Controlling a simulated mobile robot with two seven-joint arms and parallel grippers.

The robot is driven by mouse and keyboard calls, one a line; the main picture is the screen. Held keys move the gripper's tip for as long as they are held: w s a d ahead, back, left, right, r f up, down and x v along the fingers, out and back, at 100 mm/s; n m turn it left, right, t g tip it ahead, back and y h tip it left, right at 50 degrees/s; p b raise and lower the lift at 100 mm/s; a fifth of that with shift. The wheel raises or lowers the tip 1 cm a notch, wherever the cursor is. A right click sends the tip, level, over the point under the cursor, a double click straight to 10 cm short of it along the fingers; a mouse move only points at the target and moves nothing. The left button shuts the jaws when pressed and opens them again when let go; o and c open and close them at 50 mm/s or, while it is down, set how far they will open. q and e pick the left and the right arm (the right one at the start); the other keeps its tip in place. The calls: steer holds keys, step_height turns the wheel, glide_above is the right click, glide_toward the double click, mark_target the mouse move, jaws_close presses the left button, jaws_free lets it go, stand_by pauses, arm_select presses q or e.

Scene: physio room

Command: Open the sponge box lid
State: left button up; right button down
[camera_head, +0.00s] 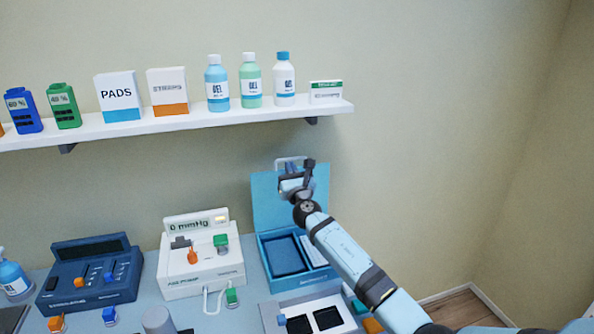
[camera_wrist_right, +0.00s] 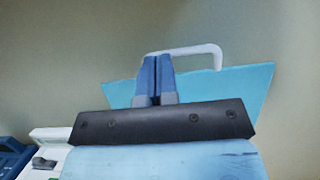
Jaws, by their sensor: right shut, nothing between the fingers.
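The sponge box (camera_head: 265,255) is a light blue box on the table, with a dark blue sponge (camera_head: 285,256) and a white item inside. Its lid (camera_head: 267,196) stands upright at the back, open, and has a white handle (camera_head: 290,162) on its top edge. In the right wrist view the lid (camera_wrist_right: 245,92) and its handle (camera_wrist_right: 205,50) show behind my fingers. My right gripper (camera_head: 309,166) is shut and empty, in front of the upright lid near its handle; it also shows in the right wrist view (camera_wrist_right: 156,62). I cannot tell whether it touches the lid. My left gripper is out of view.
A white pump unit (camera_head: 205,282) stands left of the box, and a dark blue device (camera_head: 90,285) further left. A grey tray (camera_head: 272,318) with dark slots lies in front. A white shelf (camera_head: 180,122) with bottles and boxes hangs above.

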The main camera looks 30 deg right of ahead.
steer(key=s+a+r+p, duration=0.2)
steer(key=s+r+p, duration=0.2)
steer(key=s+r, duration=0.3)
steer(key=s+a+f+m+g, duration=0.2)
steer(key=s+f+m+g, duration=0.2)
steer(key=s+f+m, duration=0.6)
steer(key=s+a+f+m+g, duration=0.2)
steer(key=s+f+m+g, duration=0.3)
steer(key=s+f+m, duration=0.5)
steer(key=s+a+f+m+g+y, duration=0.1)
steer(key=s+a+m+g+y, duration=0.2)
steer(key=s, duration=0.6)
steer(key=s+a+f+m+g, duration=0.1)
steer(key=s+a+m+g, duration=0.3)
steer(key=s, duration=0.5)
steer(key=s+a+f+m+g+y, duration=0.1)
steer(key=s+a+m+g+y, duration=0.1)
steer(key=s+m, duration=0.5)
steer(key=w+a+f+n+t+y, duration=0.1)
steer(key=w+a+f+t, duration=0.1)
steer(key=f, duration=0.4)
steer(key=w+a+f+n+t+y, duration=0.2)
steer(key=a+f+t, duration=0.2)
steer(key=f+t, duration=0.2)
steer(key=shift+w+a+f+n, duration=0.2)
steer(key=shift+w+f+n, duration=0.15)
steer(key=shift+f, duration=0.3)
